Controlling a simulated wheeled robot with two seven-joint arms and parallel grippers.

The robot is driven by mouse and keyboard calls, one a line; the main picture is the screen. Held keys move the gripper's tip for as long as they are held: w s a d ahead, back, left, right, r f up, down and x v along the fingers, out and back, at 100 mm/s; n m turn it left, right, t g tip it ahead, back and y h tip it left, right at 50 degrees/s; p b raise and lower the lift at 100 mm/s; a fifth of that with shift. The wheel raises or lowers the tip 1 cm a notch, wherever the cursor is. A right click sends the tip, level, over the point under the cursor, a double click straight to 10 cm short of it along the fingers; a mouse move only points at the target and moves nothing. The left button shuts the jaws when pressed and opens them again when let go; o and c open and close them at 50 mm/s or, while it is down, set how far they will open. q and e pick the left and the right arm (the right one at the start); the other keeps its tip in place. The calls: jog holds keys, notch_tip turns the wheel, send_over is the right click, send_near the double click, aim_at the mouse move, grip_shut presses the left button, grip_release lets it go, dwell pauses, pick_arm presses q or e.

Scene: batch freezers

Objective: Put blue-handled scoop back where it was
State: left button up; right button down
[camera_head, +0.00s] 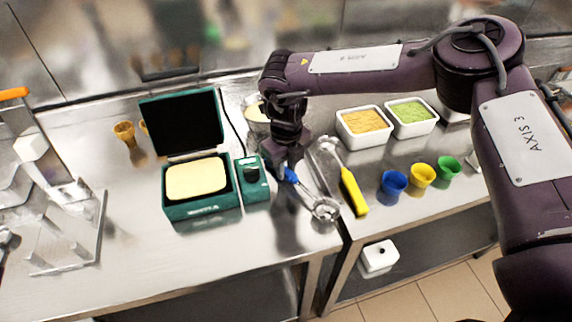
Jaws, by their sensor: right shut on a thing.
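My right gripper (284,166) reaches down from the right arm and is shut on the blue-handled scoop (326,210). Only part of the blue handle shows below the fingers. The scoop's metal head points toward the lower right, near the counter's front edge. I cannot tell whether it touches the counter. A yellow-handled scoop (353,192) lies just right of it, its metal head toward the back. My left gripper is not in view.
A green machine (202,210) with an open lid and pale yellow contents stands left of the gripper. White tubs (365,140) and blue (392,186), yellow (421,176) and green (447,168) cups stand at right. A clear stand (65,240) is at left.

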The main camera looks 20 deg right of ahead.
jog(key=shift+f, duration=0.15)
jog(key=c, duration=1.3)
grip_release()
jog(key=shift+o, duration=0.2)
jog(key=shift+r, duration=0.45)
notch_tip(320, 180, up, 12)
jog(key=b, duration=0.2)
jog(key=shift+f+b, duration=0.2)
jog(key=shift+b, duration=0.2)
